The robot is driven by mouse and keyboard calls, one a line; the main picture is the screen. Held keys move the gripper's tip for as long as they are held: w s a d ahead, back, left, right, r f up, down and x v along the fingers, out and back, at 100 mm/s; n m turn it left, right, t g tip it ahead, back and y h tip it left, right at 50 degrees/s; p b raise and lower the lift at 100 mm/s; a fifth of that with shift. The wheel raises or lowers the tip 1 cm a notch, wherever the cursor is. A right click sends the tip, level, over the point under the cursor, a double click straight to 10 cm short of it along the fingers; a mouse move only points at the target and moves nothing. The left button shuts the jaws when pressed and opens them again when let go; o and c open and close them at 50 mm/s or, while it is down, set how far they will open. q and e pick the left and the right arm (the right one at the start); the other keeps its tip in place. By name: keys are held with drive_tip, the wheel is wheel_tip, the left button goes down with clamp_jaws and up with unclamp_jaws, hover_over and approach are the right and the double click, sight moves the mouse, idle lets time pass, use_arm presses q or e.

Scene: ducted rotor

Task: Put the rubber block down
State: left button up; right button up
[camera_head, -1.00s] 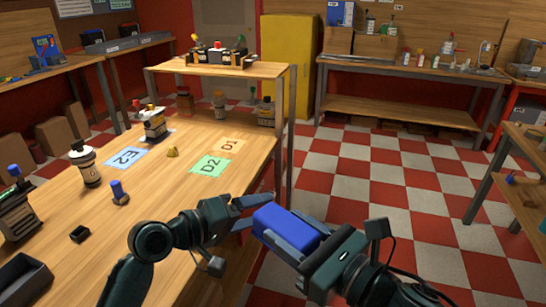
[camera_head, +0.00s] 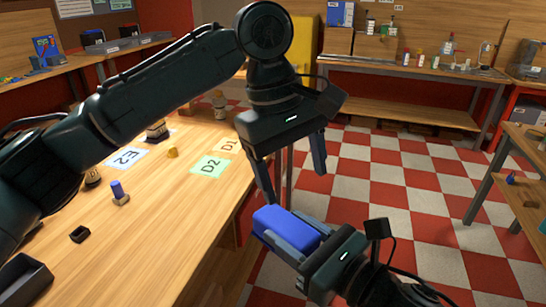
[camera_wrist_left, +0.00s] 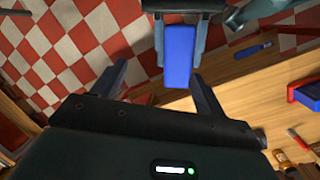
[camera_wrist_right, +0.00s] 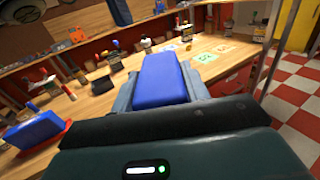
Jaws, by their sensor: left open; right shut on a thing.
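The rubber block, a plain blue block (camera_head: 285,224), is gripped between the fingers of my right gripper (camera_head: 290,232), in the air off the near right edge of the workbench (camera_head: 165,225). The block fills the middle of the right wrist view (camera_wrist_right: 162,80), with a finger on each side. My left gripper (camera_head: 296,190) is open and empty, just above and behind the block, fingers pointing down. In the left wrist view the block (camera_wrist_left: 177,60) lies beyond the open fingertips, held by the right gripper's fingers.
My left arm hides part of the bench. Open checkered floor (camera_head: 400,200) lies right.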

sight(273, 212)
use_arm(q)
drive_tip(key=a, duration=0.1)
drive_tip(key=a+r+n+y, duration=0.1)
drive_tip(key=w+n+y, duration=0.1)
drive_tip(key=shift+a+r+t, duration=0.25)
drive_tip(key=shift+a+t, duration=0.15)
drive_tip(key=shift+a+f+n, duration=0.1)
drive_tip(key=shift+n, duration=0.2)
wheel_tip(273, 212, down, 12)
drive_tip(key=shift+r, duration=0.15)
drive_tip(key=shift+c, duration=0.4)
drive_tip(key=c, duration=1.1)
drive_tip(key=shift+c, duration=0.2)
use_arm(e)
drive_tip(key=o, duration=1.1)
drive_tip(key=shift+c, duration=0.2)
